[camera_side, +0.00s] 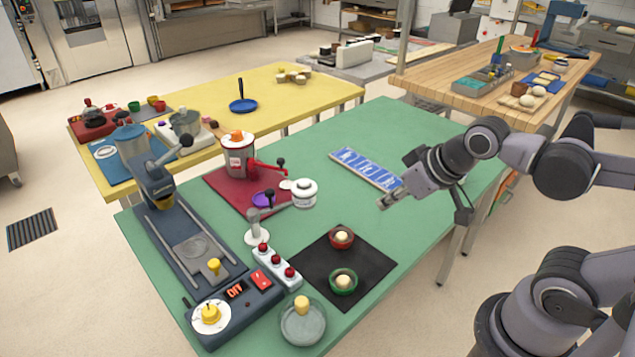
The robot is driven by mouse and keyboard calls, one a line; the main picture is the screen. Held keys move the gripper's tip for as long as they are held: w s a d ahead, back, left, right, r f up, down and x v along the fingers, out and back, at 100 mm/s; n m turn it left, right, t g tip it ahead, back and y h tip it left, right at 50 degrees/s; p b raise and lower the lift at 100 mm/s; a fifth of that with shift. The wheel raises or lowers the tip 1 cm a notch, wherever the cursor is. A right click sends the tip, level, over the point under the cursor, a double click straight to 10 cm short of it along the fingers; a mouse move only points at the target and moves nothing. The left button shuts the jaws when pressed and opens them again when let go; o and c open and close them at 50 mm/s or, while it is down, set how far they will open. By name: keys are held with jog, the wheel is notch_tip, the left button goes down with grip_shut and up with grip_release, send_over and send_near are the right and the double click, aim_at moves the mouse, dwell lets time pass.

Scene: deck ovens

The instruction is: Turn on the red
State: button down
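My gripper (388,201) is over the right part of the green table, by the near end of the blue-and-white strip. Its fingers are small and seen from the side, so their opening is unclear. Several red things lie left of it, all apart from it. A red-and-clear machine (238,162) with a red arm stands on a red mat (222,188). A red rocker switch (262,280) sits on the dark blue machine's front panel, beside a red-lit display (236,290). A white bar (268,267) carries three red knobs (276,260). A red bowl (341,237) holds a pale ball.
The tall dark blue machine (180,240) fills the table's left side. A black mat (318,266) carries the red bowl and a green bowl (343,281). A glass dish (303,325) is at the near edge. The blue-and-white strip (366,168) lies behind. Green surface at back right is clear.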

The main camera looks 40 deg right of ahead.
aim_at(257, 275)
jog(key=w+a+m+g, duration=0.1)
jog(key=w+a+m, duration=0.2)
jog(key=a+m, duration=0.5)
jog(key=w+a+r+m+g, duration=0.1)
jog(key=w+a+m, duration=0.3)
jog(key=a+m, duration=0.5)
jog(key=shift+a+r+m+g, duration=0.2)
jog(key=shift+a+m+g, duration=0.15)
jog(key=shift+a, duration=2.6)
jog(key=x, duration=1.4)
jog(key=shift+s, duration=0.1)
